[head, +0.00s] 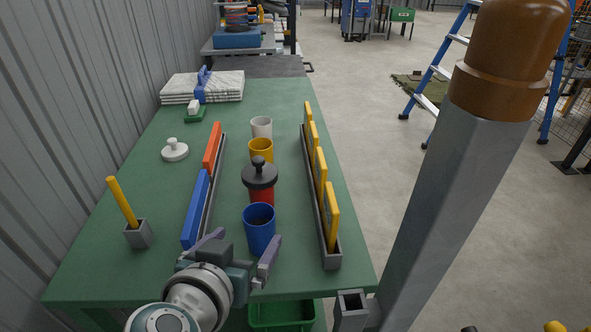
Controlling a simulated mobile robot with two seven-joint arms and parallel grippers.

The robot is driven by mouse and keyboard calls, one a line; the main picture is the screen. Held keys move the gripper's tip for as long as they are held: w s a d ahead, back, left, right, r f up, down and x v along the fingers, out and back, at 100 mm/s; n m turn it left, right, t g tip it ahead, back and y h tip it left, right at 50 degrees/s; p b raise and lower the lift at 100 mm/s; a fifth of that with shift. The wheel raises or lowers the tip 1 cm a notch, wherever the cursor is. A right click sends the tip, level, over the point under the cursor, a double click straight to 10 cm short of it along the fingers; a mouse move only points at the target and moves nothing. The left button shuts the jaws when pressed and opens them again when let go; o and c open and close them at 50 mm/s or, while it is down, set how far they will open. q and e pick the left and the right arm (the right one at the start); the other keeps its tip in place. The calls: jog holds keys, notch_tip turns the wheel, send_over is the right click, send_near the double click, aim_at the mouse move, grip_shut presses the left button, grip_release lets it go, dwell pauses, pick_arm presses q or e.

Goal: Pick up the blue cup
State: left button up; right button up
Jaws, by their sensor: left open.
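The blue cup (260,236) stands upright on the green table (100,268), nearest in a row of cups between two racks. My left gripper (243,241) is open at the near side of the cup. One finger is to the left of the cup and the other at its lower right. The gripper body hides some of the table in front of the cup. I cannot tell whether the fingers touch it. My right gripper is not in view.
Behind the blue cup stand a red cup (262,197) with a black knobbed lid, a yellow cup (261,153) and a white cup (262,128). A rack with blue and orange blocks (196,210) is left; a rack with yellow panels (331,218) is right. A grey post (440,210) stands right.

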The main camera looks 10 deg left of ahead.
aim_at(256, 237)
pick_arm(q)
jog(key=shift+y, duration=0.4)
jog(key=w+f+b, duration=0.2)
jog(key=w+a+f+b, duration=0.1)
jog(key=w+f, duration=0.1)
jog(key=shift+f+b, duration=0.3)
jog(key=shift+b, duration=0.1)
jog(key=shift+w, duration=0.25)
jog(key=b+x, duration=0.4)
jog(key=shift+d+f+b, duration=0.3)
jog(key=shift+f, duration=0.1)
jog(key=shift+w+b, duration=0.3)
jog(key=shift+w, duration=0.2)
jog(key=shift+c, duration=0.4)
jog(key=c, duration=1.4)
